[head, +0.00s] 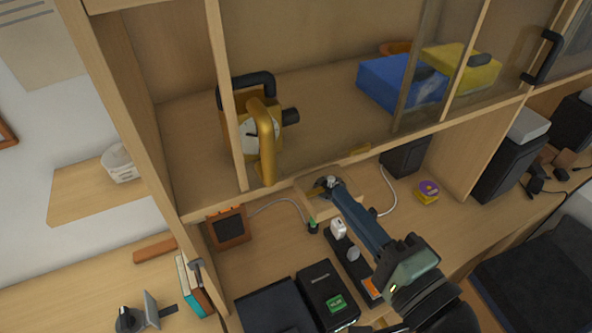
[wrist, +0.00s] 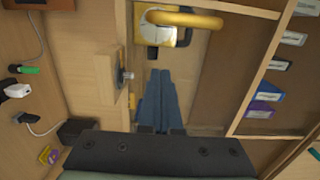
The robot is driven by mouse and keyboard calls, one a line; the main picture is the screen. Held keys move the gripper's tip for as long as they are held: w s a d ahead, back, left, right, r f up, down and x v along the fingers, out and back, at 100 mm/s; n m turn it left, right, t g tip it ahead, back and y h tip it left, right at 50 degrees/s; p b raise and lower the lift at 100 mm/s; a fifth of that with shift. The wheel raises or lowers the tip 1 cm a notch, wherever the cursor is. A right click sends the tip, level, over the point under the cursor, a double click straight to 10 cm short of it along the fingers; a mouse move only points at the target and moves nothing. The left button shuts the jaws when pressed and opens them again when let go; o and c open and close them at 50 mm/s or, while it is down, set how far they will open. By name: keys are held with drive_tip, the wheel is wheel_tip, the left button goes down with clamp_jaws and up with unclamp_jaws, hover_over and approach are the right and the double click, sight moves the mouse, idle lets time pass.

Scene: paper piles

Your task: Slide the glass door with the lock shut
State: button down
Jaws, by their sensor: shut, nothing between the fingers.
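The cabinet's glass front has a wooden stile (head: 230,105) near its left end. A bare gap lies between this stile and the cabinet's left side wall. A second stile (head: 470,47) stands further right, with a glass edge beside it. A small silver round piece, perhaps the lock (wrist: 125,75), sits on a wooden part in the wrist view. My gripper (head: 332,186) has blue fingers, shut and empty, at the cabinet's lower rail. In the wrist view the fingers (wrist: 157,72) point up the picture, just right of the silver piece. Contact cannot be told.
A gold device with a dial (head: 262,140) stands at the left stile. Blue (head: 385,80) and yellow (head: 478,68) boxes lie inside the cabinet. A black handle (head: 543,57) is at far right. Below are an orange-framed speaker (head: 229,226), a power strip (head: 352,265) and black boxes.

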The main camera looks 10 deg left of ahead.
drive_tip(key=p+x, duration=0.1)
drive_tip(key=x, duration=0.2)
drive_tip(key=p+x, duration=0.1)
drive_tip(key=x, duration=0.2)
drive_tip(key=shift+r, duration=0.25)
drive_tip(key=a, duration=0.1)
drive_tip(key=s+a+p, duration=0.1)
drive_tip(key=a+p, duration=0.1)
drive_tip(key=shift+s+a+f, duration=0.25)
drive_tip(key=shift+s+a, duration=0.05)
drive_tip(key=shift+s, duration=0.05)
